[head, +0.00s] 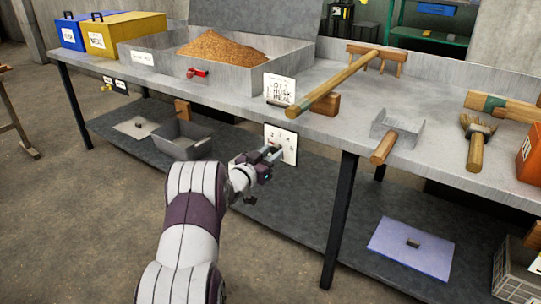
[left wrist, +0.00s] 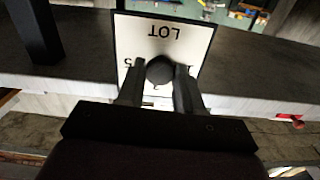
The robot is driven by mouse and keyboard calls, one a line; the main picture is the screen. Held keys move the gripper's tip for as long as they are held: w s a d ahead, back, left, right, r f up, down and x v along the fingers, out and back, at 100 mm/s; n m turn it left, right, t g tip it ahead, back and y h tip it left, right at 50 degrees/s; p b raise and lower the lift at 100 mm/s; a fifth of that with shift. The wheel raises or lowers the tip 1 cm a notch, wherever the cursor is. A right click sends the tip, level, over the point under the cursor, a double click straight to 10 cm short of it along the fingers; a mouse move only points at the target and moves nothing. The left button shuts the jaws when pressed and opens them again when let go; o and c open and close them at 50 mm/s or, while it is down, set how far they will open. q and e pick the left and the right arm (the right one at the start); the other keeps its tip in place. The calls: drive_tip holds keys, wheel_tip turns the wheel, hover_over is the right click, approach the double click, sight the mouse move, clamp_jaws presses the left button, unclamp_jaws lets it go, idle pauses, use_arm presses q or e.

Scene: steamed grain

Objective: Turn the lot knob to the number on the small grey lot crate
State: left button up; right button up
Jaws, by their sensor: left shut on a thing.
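The white lot plate (head: 289,148) hangs at the bench's front edge, with numbers on it too small to read surely. It also shows in the left wrist view (left wrist: 182,38), upside down, with the word LOT and a few digits. The dark round lot knob (left wrist: 160,69) is in its middle. My left gripper (head: 271,154) is at the plate, its two fingers (left wrist: 160,88) shut on the knob. Which number the knob points to I cannot tell. My right gripper is out of view.
A table leg (head: 340,215) stands right of my left arm. A blue mat (head: 411,252) lies on the lower shelf.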

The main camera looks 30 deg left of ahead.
use_arm(q)
drive_tip(key=m, duration=0.2)
drive_tip(key=shift+m, duration=0.4)
drive_tip(key=m+b, duration=0.1)
drive_tip(key=m, duration=0.2)
drive_tip(key=shift+f+m, duration=0.1)
drive_tip(key=shift+m, duration=0.2)
drive_tip(key=m+b, duration=0.3)
drive_tip(key=m, duration=0.2)
drive_tip(key=shift+f+m, duration=0.1)
drive_tip(key=shift+m, duration=0.2)
drive_tip(key=m+b, duration=0.2)
drive_tip(key=shift+m, duration=0.3)
drive_tip(key=m+b, duration=0.3)
drive_tip(key=shift+m, duration=0.3)
drive_tip(key=m+b, duration=0.2)
drive_tip(key=m, duration=0.1)
drive_tip(key=shift+b, duration=0.3)
drive_tip(key=shift+r+m+b, duration=0.2)
drive_tip(key=shift+m+b, duration=0.5)
drive_tip(key=shift+m, duration=0.2)
